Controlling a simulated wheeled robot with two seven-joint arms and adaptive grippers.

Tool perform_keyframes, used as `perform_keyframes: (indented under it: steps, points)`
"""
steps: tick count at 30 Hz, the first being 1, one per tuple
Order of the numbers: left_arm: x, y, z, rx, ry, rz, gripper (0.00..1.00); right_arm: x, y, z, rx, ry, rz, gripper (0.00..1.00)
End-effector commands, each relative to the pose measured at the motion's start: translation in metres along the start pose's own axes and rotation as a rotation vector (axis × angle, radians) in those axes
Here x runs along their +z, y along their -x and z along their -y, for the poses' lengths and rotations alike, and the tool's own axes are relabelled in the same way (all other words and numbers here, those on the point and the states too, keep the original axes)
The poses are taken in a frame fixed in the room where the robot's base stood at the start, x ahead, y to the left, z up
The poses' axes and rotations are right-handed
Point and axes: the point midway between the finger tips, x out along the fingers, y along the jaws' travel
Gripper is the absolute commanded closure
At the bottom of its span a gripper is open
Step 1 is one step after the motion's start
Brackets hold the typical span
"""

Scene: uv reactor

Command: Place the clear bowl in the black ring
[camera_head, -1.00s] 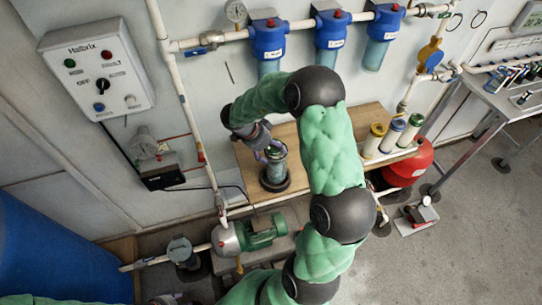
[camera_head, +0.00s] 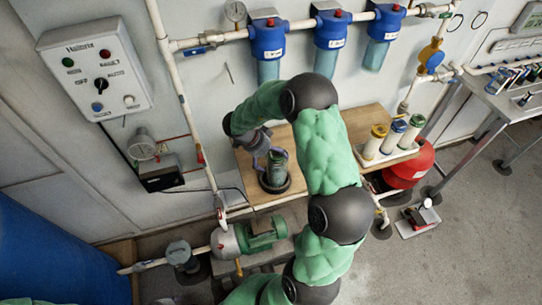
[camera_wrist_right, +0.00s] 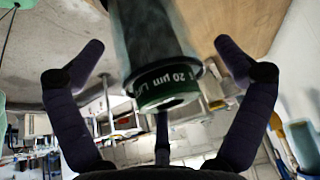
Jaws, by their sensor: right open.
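The clear bowl (camera_head: 277,166) is a see-through cylinder that stands upright at the black ring (camera_head: 268,189) on the wooden bench. Its lower end appears to be inside the ring. In the right wrist view the clear bowl (camera_wrist_right: 150,40) hangs in from the top between the spread fingers, with a green-capped cartridge (camera_wrist_right: 170,88) marked "20 µm" at its near end. My right gripper (camera_head: 266,157) is open around the bowl's upper part; the wrist view shows gaps on both sides. My left gripper is out of view.
Several cartridges with yellow and blue caps stand in a white tray (camera_head: 391,152) right of my right arm. Blue filter heads (camera_head: 268,38) line the wall pipe above. A green pump (camera_head: 262,232) sits below the bench (camera_head: 243,160).

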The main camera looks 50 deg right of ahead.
Motion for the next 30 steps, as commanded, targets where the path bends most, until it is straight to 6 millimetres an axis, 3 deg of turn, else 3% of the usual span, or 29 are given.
perform_keyframes:
  steps: [5, 15, 21, 30]
  points:
    - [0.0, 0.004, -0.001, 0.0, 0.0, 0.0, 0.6, -0.001, 0.013, 0.001, -0.003, 0.0, 0.0, 0.0]
    - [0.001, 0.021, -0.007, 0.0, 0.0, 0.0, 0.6, -0.001, 0.079, 0.001, -0.005, 0.0, 0.001, 0.0]
    - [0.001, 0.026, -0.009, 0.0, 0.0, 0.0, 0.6, -0.001, 0.108, 0.001, -0.003, 0.0, 0.0, 0.0]
    - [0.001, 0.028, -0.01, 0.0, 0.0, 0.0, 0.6, 0.0, 0.12, 0.0, 0.0, 0.0, -0.001, 0.0]
